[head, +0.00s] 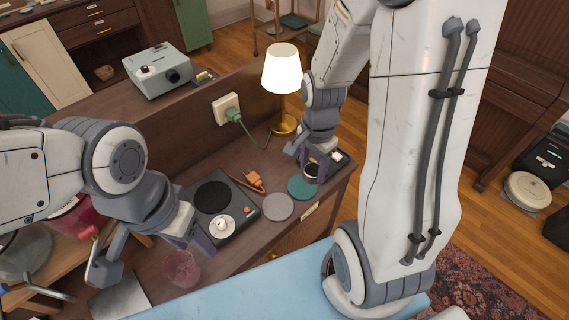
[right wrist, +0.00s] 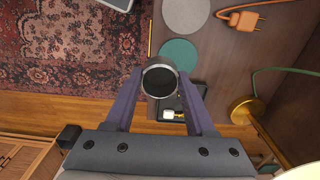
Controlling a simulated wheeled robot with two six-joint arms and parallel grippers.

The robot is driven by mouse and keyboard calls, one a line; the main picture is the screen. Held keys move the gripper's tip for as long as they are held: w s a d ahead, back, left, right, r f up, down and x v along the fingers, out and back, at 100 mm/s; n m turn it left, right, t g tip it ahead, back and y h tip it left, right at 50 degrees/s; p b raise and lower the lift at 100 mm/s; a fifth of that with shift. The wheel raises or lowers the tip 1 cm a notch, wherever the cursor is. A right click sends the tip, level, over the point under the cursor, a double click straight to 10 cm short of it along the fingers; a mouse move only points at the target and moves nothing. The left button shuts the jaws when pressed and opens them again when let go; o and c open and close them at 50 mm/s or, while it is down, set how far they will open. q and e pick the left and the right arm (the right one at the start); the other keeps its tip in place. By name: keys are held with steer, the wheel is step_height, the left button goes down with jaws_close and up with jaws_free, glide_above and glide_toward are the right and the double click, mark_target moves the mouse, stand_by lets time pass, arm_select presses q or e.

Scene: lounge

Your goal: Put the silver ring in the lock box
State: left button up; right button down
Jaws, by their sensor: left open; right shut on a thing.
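My right gripper (right wrist: 161,88) is shut on a round, dark, cup-like thing with a silver rim (right wrist: 160,66). In the head view this gripper (head: 312,172) is above the right end of the wooden counter, over a teal disc (head: 300,187). A small dark box (right wrist: 158,113) with a white and gold item in it lies past the held thing; it may be the lock box. It also shows in the head view (head: 337,158). I cannot make out a separate silver ring. My left gripper (head: 152,258) is open and empty at the counter's left part.
A reddish glass (head: 181,268) stands close to my left gripper. A projector (head: 160,75) stands behind.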

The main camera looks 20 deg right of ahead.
steer(key=p, duration=0.2)
glide_above(274, 185)
step_height(274, 185, down, 6)
steer(key=shift+s+f, duration=0.15)
steer(key=shift+f, duration=0.05)
step_height(274, 185, down, 4)
steer(key=shift+r, duration=0.15)
steer(key=shift+f, duration=0.2)
steer(key=shift+f, duration=0.2)
steer(key=shift+c, duration=1.2)
jaws_free()
steer(key=shift+r, duration=0.1)
